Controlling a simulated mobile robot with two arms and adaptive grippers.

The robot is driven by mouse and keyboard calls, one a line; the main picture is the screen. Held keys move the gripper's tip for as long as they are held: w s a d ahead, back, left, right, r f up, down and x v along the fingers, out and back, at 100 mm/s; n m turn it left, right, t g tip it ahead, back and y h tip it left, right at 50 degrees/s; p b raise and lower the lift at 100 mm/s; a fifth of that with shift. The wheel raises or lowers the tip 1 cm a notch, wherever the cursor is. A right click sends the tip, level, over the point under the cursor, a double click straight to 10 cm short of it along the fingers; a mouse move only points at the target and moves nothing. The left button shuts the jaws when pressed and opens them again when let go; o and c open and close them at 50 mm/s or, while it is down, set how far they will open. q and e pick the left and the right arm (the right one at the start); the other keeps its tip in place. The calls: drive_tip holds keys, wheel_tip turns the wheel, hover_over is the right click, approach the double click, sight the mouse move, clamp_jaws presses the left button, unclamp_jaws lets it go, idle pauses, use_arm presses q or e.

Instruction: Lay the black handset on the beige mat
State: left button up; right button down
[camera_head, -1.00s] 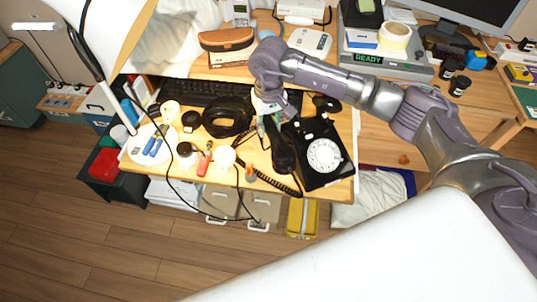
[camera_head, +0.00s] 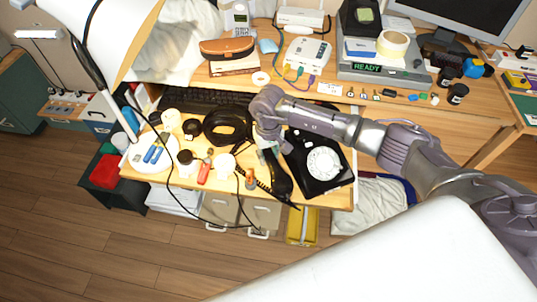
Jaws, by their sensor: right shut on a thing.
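The black handset (camera_head: 279,182) is beside the left edge of the black dial phone (camera_head: 322,163), on or just above the lower wooden desk surface. My right gripper (camera_head: 268,143) reaches down over its far end and is shut on it; the fingers are partly hidden and small. Whether the handset touches the desk is hard to tell. My left gripper is not in view.
A coiled black cable (camera_head: 228,127), a red-handled tool (camera_head: 204,172) and several small pots crowd the desk left of the handset. A dark keyboard (camera_head: 200,99) lies behind. The lamp (camera_head: 105,30) hangs at upper left. My right arm crosses above the phone.

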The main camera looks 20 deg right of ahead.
sight(268, 153)
drive_tip(key=shift+f, duration=0.2)
drive_tip(key=c, duration=0.8)
unclamp_jaws()
drive_tip(key=shift+r, duration=0.2)
drive_tip(key=shift+r, duration=0.2)
wheel_tip(268, 153, up, 12)
drive_tip(key=shift+f, duration=0.15)
